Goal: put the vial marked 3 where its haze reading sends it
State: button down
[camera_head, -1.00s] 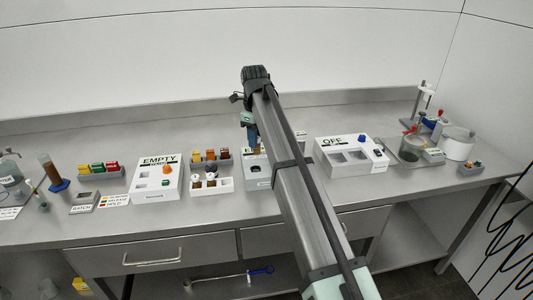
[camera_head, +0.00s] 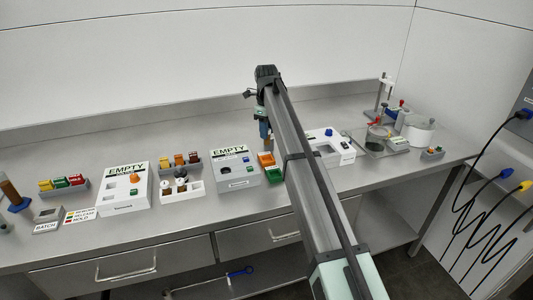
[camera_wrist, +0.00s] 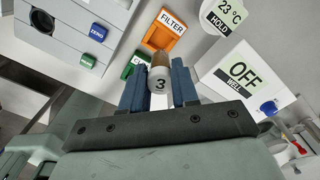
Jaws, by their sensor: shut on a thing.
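The vial marked 3 (camera_wrist: 159,82) has a pale end with a black 3 and a brown body. My gripper (camera_wrist: 160,88) is shut on it, with blue fingers on either side. In the wrist view the orange tray (camera_wrist: 164,31) is marked FILTER, and the green tray (camera_wrist: 131,66) is partly hidden by the finger and vial. The grey meter (camera_head: 235,181) left of the trays shows EMPTY.
Another EMPTY box (camera_head: 124,190) and a white rack (camera_head: 181,191) with vials stand left. A colour card (camera_head: 80,216) lies by the BATCH block (camera_head: 46,220). The OFF well unit (camera_wrist: 246,76) and a round 23 °C HOLD item (camera_wrist: 222,16) are near my gripper.

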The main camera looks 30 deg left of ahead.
notch_tip(320, 180, down, 8)
jog(key=shift+f, duration=0.1)
dwell(0.4)
jog(key=shift+f, duration=0.1)
jog(key=c, duration=0.8)
grip_release()
jog(key=shift+c, duration=0.2)
notch_tip(320, 180, up, 12)
jog(key=shift+r, duration=0.15)
